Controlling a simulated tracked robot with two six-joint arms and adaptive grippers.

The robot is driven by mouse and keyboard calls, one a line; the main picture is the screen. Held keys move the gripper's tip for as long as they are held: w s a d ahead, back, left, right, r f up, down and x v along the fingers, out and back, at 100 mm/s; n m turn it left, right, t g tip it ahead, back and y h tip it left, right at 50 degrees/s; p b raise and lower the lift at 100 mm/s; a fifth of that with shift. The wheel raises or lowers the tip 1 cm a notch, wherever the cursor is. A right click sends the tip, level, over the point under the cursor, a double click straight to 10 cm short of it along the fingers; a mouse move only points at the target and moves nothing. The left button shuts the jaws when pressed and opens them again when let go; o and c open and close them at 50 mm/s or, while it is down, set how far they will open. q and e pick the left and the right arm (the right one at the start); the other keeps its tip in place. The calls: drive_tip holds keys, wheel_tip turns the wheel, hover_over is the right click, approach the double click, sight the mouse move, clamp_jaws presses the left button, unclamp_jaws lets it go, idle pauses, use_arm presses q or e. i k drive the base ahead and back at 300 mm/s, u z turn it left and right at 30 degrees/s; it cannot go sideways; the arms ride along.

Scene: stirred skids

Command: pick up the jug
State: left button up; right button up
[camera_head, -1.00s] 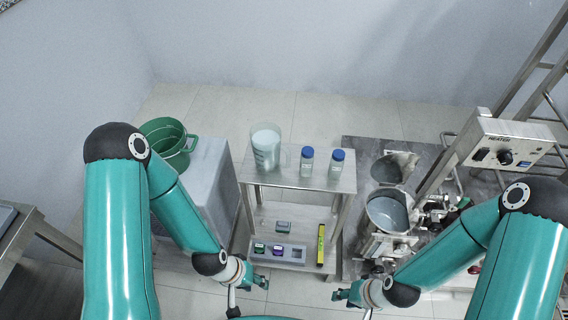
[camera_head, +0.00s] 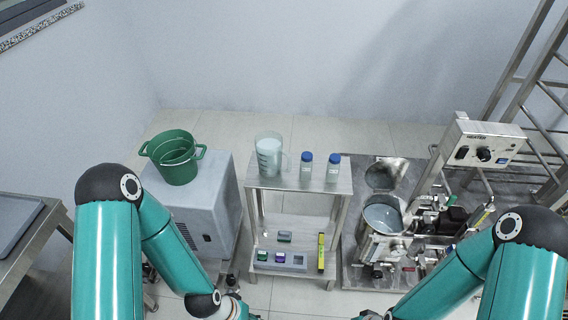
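The jug (camera_head: 268,157) is a clear measuring jug with a handle on its right side and pale contents. It stands upright on the left part of the steel cart's top shelf (camera_head: 302,181). My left gripper is at the bottom edge of the view, with only the wrist and a small part showing, well in front of and below the jug. My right gripper is also at the bottom edge, mostly cut off. Neither gripper is near the jug, and their fingers cannot be made out.
Two blue-capped bottles (camera_head: 306,167) (camera_head: 333,168) stand right of the jug. A green bucket (camera_head: 175,160) sits on a grey cabinet (camera_head: 215,190) at left. A steel mixing machine with a heater box (camera_head: 484,142) is at right. The lower shelf holds small boxes and a yellow level (camera_head: 321,252).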

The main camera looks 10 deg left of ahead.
sight(268, 144)
drive_tip(key=u, duration=0.15)
drive_tip(key=i, duration=0.95)
drive_tip(key=z, duration=0.1)
